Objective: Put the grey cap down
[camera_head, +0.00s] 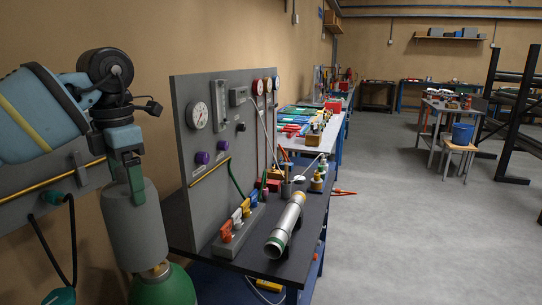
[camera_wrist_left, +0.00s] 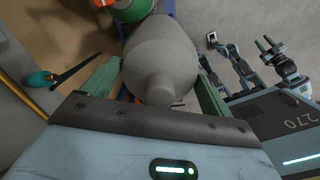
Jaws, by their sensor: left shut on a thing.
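My left gripper (camera_head: 135,182) is shut on the grey cap (camera_head: 134,228), a large smooth cylinder hanging below it. In the left wrist view the cap (camera_wrist_left: 160,65) sits between the two green fingers, its narrow knob toward the camera. The green gas cylinder (camera_head: 163,289) with a brass collar (camera_head: 156,271) is just below the cap. I cannot tell whether the cap touches it. In the left wrist view green (camera_wrist_left: 130,10) shows beyond the cap, which hides most of it.
A dark bench (camera_head: 262,262) stands to the right, with a silver tube (camera_head: 286,226) and coloured valve handles on it. A grey gauge panel (camera_head: 205,165) rises behind. A dark hose (camera_head: 72,235) hangs at the left. Open floor (camera_head: 420,240) lies to the right.

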